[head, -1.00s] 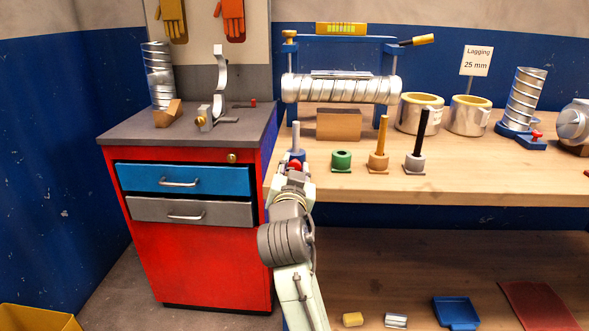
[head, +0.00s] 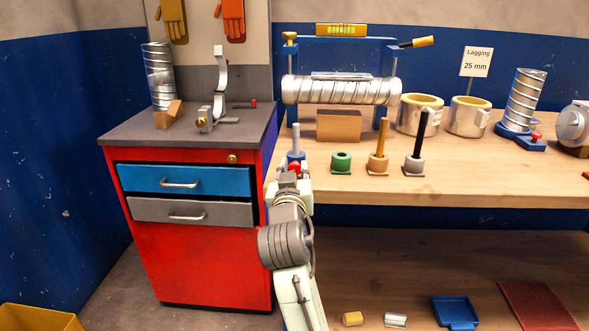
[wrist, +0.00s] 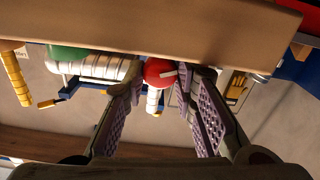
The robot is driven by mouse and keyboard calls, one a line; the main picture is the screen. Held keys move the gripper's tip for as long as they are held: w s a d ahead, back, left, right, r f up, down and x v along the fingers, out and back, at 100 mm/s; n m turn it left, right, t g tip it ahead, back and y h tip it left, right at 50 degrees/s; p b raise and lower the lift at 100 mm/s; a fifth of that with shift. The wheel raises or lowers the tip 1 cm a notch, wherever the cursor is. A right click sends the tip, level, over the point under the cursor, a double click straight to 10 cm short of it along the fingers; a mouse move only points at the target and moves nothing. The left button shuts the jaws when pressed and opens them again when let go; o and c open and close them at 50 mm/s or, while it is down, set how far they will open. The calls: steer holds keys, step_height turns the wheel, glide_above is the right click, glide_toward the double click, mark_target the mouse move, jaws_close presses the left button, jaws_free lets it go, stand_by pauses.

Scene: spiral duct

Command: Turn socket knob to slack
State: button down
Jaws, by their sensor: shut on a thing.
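The red round socket knob (head: 294,167) is at the bench's front edge, below the blue socket (head: 296,156) with an upright grey rod. In the wrist view the knob (wrist: 158,72) is a red disc with a white mark pointing right and slightly up. My gripper (wrist: 160,82) has its two purple-padded fingers on either side of the knob, shut on it. In the head view my gripper (head: 290,178) comes from below and partly hides the knob. A white-grey piece extends below the knob in the wrist view.
A red cabinet (head: 200,260) stands close on the left. A lower shelf (head: 390,270) lies below.

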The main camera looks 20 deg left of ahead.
steer(key=c, duration=1.3)
jaws_free()
steer(key=v, duration=0.7)
steer(key=shift+s, duration=0.25)
steer(key=shift+d, duration=0.1)
